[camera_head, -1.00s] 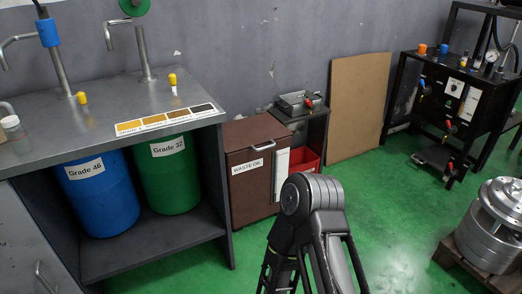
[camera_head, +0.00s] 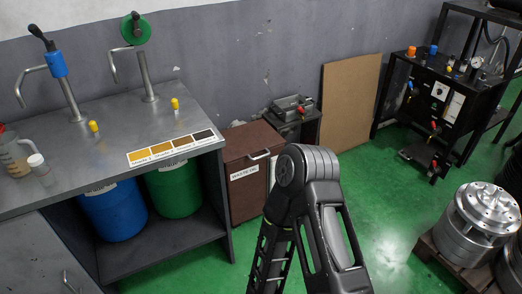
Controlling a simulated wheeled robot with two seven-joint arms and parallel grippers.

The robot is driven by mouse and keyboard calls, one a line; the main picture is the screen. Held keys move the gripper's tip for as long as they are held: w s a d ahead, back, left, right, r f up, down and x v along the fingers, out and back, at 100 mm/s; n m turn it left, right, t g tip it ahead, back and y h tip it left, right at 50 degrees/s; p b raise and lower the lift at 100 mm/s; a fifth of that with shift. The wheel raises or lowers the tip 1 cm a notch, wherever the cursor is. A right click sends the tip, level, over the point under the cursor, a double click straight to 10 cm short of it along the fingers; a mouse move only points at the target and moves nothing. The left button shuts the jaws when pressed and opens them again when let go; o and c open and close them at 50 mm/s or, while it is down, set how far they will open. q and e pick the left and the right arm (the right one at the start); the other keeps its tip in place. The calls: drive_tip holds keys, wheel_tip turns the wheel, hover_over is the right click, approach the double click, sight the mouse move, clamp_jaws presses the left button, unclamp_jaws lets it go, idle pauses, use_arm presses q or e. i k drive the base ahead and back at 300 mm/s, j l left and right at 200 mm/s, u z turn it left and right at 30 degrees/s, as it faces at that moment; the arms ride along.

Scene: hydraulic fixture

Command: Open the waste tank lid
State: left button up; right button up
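The waste tank is a brown box labelled "WASTE OIL" (camera_head: 240,187), standing to the right of the steel bench. Its brown lid (camera_head: 252,139) lies flat and looks shut, with a light handle (camera_head: 260,155) at its front edge. One of my arms rises from the bottom centre and hides the right side of the tank's front. Its gripper is not visible, and no other gripper shows in the view.
The steel bench (camera_head: 100,125) with pump taps and a colour chart (camera_head: 172,147) stands at left, with blue (camera_head: 115,210) and green (camera_head: 173,190) drums below. A board (camera_head: 348,100) leans on the wall. A metal part (camera_head: 475,222) sits at right. Green floor is free between.

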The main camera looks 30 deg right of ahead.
sight(246, 139)
drive_tip(key=i+l, duration=0.1)
drive_tip(key=l, duration=0.3)
drive_tip(key=i+l, duration=0.15)
drive_tip(key=l, duration=0.25)
drive_tip(key=i+l, duration=0.1)
drive_tip(key=l, duration=0.3)
drive_tip(key=i+l, duration=0.15)
drive_tip(key=l, duration=0.25)
drive_tip(key=i+l, duration=0.1)
drive_tip(key=l, duration=0.3)
drive_tip(key=i+l, duration=0.15)
drive_tip(key=l, duration=0.25)
drive_tip(key=i+l, duration=0.1)
drive_tip(key=l, duration=0.3)
